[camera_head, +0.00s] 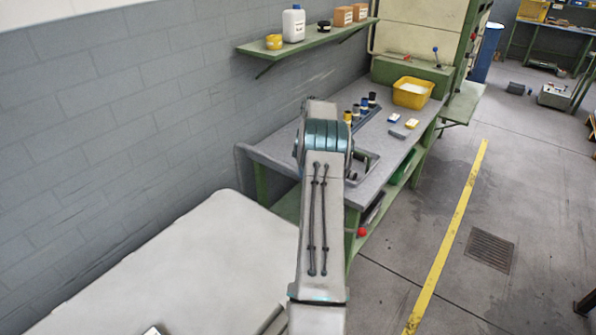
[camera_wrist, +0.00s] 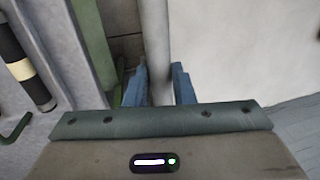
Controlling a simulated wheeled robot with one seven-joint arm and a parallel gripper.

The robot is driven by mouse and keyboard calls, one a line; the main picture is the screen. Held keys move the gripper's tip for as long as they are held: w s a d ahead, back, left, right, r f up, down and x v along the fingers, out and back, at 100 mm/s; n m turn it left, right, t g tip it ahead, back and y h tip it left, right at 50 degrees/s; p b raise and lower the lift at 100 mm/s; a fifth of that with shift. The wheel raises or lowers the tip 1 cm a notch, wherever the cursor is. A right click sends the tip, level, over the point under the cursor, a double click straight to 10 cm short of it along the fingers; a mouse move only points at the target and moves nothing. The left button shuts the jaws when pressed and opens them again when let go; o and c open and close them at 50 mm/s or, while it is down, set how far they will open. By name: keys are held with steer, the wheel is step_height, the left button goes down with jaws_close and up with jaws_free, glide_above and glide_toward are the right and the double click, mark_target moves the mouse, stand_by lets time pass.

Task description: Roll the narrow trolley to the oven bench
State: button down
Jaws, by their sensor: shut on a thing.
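In the wrist view, the blue fingers of my gripper (camera_wrist: 158,82) are closed on a pale grey round bar (camera_wrist: 154,30). The bar looks like a handle of the narrow trolley, but the trolley's body cannot be made out. In the head view, my arm hides the gripper and whatever it holds. A green-framed bench with a grey top (camera_head: 270,150) stands along the wall beyond my arm. A cream and green cabinet (camera_head: 415,32), perhaps an oven, stands at its far end. I cannot tell for certain which bench is the oven bench.
A large white surface (camera_head: 200,260) fills the lower left, close to the bench. The bench carries a yellow bin (camera_head: 412,92) and several small bottles. A green shelf (camera_head: 310,40) hangs above. Open floor with a yellow line (camera_head: 450,230) and a drain grate (camera_head: 489,250) lies right.

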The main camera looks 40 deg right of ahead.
steer(key=shift+w+d+r, duration=0.1)
steer(key=shift+d+r, duration=0.05)
steer(key=shift+d, duration=0.45)
steer(key=c, duration=1.5)
jaws_free()
steer(key=shift+d, duration=0.1)
steer(key=shift+o, duration=1.3)
steer(key=shift+d, duration=0.1)
